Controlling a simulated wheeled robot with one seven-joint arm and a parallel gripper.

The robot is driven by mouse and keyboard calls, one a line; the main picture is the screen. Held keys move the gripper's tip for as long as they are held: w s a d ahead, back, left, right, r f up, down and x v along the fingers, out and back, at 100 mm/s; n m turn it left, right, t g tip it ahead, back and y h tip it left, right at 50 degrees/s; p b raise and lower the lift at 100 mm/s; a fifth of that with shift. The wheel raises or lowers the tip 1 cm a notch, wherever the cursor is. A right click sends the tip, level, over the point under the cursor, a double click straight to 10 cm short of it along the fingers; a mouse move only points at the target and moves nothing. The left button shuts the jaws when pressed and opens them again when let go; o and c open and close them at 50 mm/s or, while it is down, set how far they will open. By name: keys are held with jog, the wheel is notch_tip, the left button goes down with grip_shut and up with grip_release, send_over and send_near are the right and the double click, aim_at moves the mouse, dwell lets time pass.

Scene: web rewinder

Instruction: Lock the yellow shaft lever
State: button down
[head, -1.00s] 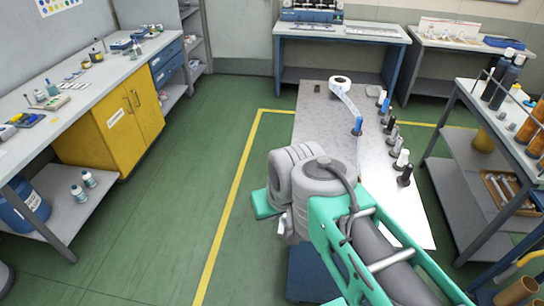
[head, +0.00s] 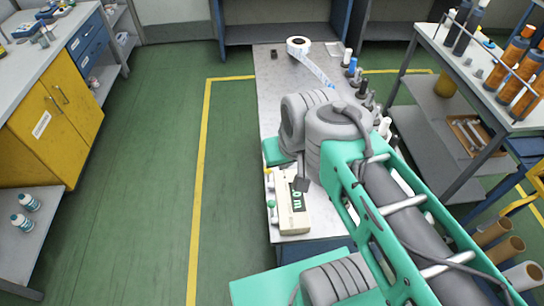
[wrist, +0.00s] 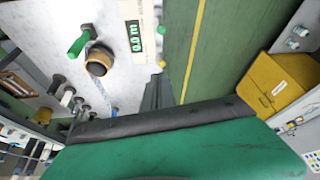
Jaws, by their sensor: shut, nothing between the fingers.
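A small yellow knob (head: 269,172) shows at the left edge of the machine table, by the cream counter box (head: 293,207). A yellow knob also shows in the wrist view (wrist: 162,64), beside the counter display (wrist: 134,36). I cannot tell whether this knob is the yellow shaft lever, or how the lever is set. A green-handled lever (wrist: 80,42) stands beside a brown core (wrist: 97,61) in the wrist view. My gripper (wrist: 158,92) is shut and empty, its dark fingers short of the machine's edge; my arm hides much of the table in the head view.
A white roll (head: 298,46) with a loose web lies at the table's far end. Several bottle-like spools line its right side. A grey shelf cart (head: 430,150) stands right, a yellow cabinet (head: 60,125) left. The green floor between is clear.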

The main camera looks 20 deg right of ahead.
jog(key=w+d+m+g+b, duration=0.1)
jog(key=w+d+g+b, duration=0.15)
jog(key=w, duration=0.55)
jog(key=m+g+b, duration=0.1)
jog(key=g+b, duration=0.1)
send_over(268, 177)
jog(key=d, duration=0.2)
notch_tip(268, 177, down, 4)
jog(key=w+f+m+g+b, duration=0.2)
jog(key=w+f+g, duration=0.1)
jog(key=w+f, duration=0.7)
notch_tip(268, 177, down, 4)
jog(key=shift+w+d+r+b, duration=0.15)
jog(key=shift+w+d+b, duration=0.1)
jog(key=shift+d+b, duration=0.1)
jog(key=x, duration=0.9)
jog(key=shift+s, duration=0.15)
jog(key=s, duration=0.1)
jog(key=s+a+r+p, duration=0.1)
jog(key=shift+s+r, duration=0.15)
jog(key=shift+s, duration=0.25)
jog(key=shift+s+a, duration=0.15)
jog(key=shift+a, duration=0.1)
